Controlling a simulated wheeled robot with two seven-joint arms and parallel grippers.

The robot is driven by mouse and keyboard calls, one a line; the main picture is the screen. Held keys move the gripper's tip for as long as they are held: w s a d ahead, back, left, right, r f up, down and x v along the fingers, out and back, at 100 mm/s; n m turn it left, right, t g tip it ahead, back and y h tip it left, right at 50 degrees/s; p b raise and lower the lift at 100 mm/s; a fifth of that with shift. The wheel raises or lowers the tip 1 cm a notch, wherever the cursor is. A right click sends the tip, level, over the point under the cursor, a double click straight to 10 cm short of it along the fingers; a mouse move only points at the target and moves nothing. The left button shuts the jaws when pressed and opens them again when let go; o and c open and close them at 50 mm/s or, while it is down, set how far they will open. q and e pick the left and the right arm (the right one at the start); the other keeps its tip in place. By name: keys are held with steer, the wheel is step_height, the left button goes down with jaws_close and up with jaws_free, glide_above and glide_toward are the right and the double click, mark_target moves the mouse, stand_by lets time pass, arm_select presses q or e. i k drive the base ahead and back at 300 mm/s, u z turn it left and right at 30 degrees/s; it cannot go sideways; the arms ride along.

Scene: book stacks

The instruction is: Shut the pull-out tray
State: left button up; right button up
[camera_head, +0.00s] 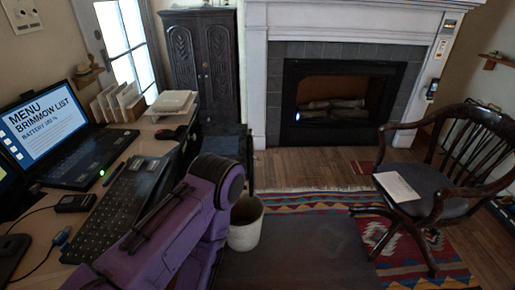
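The pale desk (126,152) runs along the left side. I cannot make out a pull-out tray for certain. A dark, boxy shape (228,140) stands beyond the desk's right edge, partly hidden behind my purple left arm, and I cannot tell whether it is the tray. My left arm comes in from the bottom left and bends at a dark-capped joint beside the desk. Its gripper does not show. My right arm and gripper are not in view.
The desk holds a laptop (70,159), a black keyboard (120,207), upright files (118,103) and a stack of papers (172,103). A white bin (246,224) stands on the patterned rug (345,218). A wooden armchair (440,208) with a paper on it is at right.

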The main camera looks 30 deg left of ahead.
mark_target(230, 141)
steer(key=i, duration=0.95)
steer(key=u, duration=0.85)
steer(key=i, duration=0.95)
steer(key=u, duration=0.6)
steer(key=k, duration=0.5)
steer(key=z, duration=0.65)
steer(key=i, duration=0.65)
steer(key=u, duration=1.3)
